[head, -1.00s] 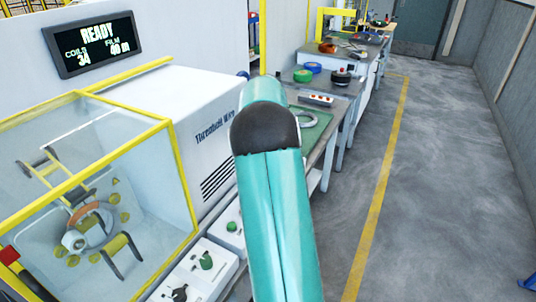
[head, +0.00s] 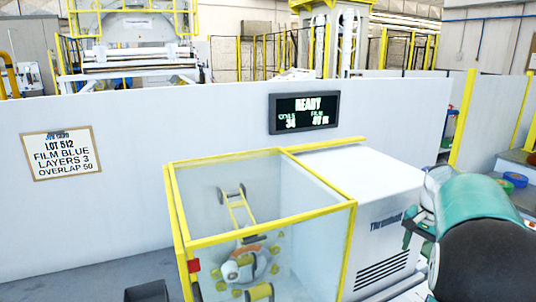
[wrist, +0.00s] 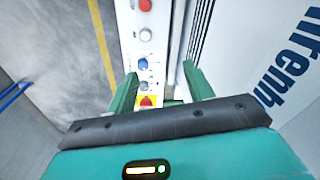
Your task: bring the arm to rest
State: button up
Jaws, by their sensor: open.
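My arm (head: 470,225), teal with a dark joint, reaches in from the right edge in the head view, in front of the white machine's right end. My gripper (wrist: 160,88) shows in the wrist view with its two green fingers apart and nothing held between them. Beyond the fingers is a narrow control panel (wrist: 145,36) with a red button, knobs and a red-and-yellow switch. I cannot tell how far the fingertips are from it.
The white machine (head: 375,185) carries a yellow-framed clear enclosure (head: 310,215) around a coil. A READY display (head: 304,112) and a lot sign (head: 61,153) hang on the white wall. In the wrist view, open grey floor (wrist: 62,60) with a yellow line lies at left.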

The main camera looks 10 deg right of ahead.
jog(key=s+a+r+n+t, duration=0.1)
jog(key=s+a+r+n, duration=0.1)
jog(key=a, duration=0.4)
jog(key=s+a+r+n, duration=0.1)
jog(key=s+a+r, duration=0.15)
jog(key=a, duration=0.25)
jog(key=s+a+f+n+t, duration=0.2)
jog(key=s+a+n, duration=0.6)
jog(key=s+a, duration=0.8)
jog(key=a+t, duration=0.1)
jog(key=a, duration=0.3)
jog(key=shift+s+n, duration=0.15)
jog(key=shift+n, duration=0.15)
jog(key=shift+d, duration=0.1)
